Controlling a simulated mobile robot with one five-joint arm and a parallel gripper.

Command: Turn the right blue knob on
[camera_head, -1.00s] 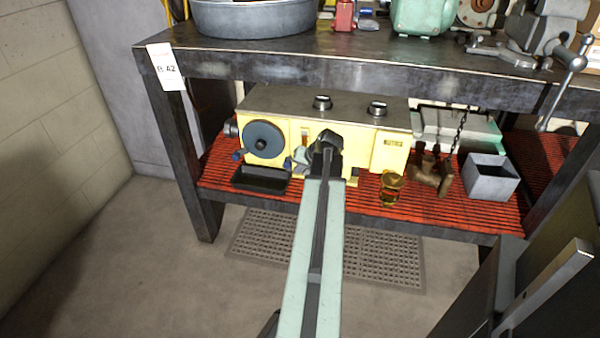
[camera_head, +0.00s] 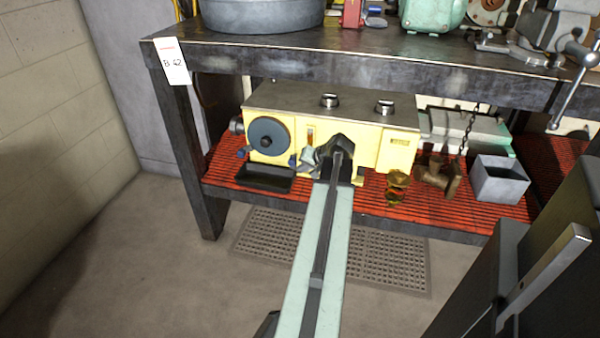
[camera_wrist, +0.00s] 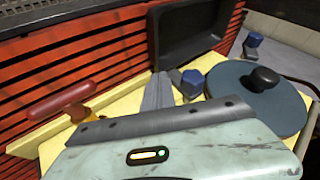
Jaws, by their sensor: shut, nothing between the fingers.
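A yellow machine (camera_head: 398,150) with a large blue-grey disc (camera_head: 268,136) stands on the lower shelf. The right blue knob (camera_head: 293,160) is low on its front, just left of my gripper (camera_head: 307,158). The left blue knob (camera_head: 241,153) is at the disc's lower left. The wrist view is turned round: my gripper (camera_wrist: 160,88) has its grey fingers shut and empty, beside the right blue knob (camera_wrist: 192,83). I cannot tell whether they touch. The left blue knob (camera_wrist: 253,40) shows at upper right, past the disc (camera_wrist: 255,98).
A black tray (camera_head: 264,178) lies below the disc. A red handle (camera_wrist: 62,100) sticks out on the gripper's other side. An amber jar (camera_head: 397,187), a brass fitting (camera_head: 437,174) and a grey box (camera_head: 500,180) stand right of the machine. The workbench top (camera_head: 420,65) overhangs the shelf.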

